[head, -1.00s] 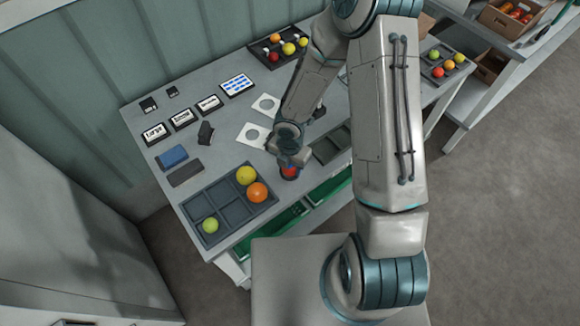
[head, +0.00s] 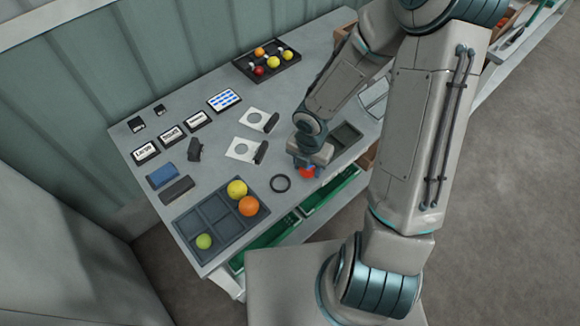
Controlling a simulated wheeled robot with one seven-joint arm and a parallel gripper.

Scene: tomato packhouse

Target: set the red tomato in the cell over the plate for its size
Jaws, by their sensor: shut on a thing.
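My gripper (head: 308,164) is shut on the red tomato (head: 306,172), right of the dark ring; its height above the table is hard to judge. The grey tray (head: 183,235) has two rows of three cells. A yellow tomato (head: 237,188) is in its back right cell, an orange one (head: 248,206) in the front right, a green one (head: 203,241) in the front left. The other cells are empty. Label plates stand behind: the left plate (head: 145,153) seems to read Large; the middle plate (head: 171,137) and right plate (head: 197,121) are too small to read surely.
An empty dark ring (head: 280,183) lies between tray and gripper. White cards with round holes (head: 243,149) lie behind it. A blue block (head: 168,173) and dark block (head: 176,190) lie behind the tray. A dark tray of tomatoes (head: 246,69) is at the back.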

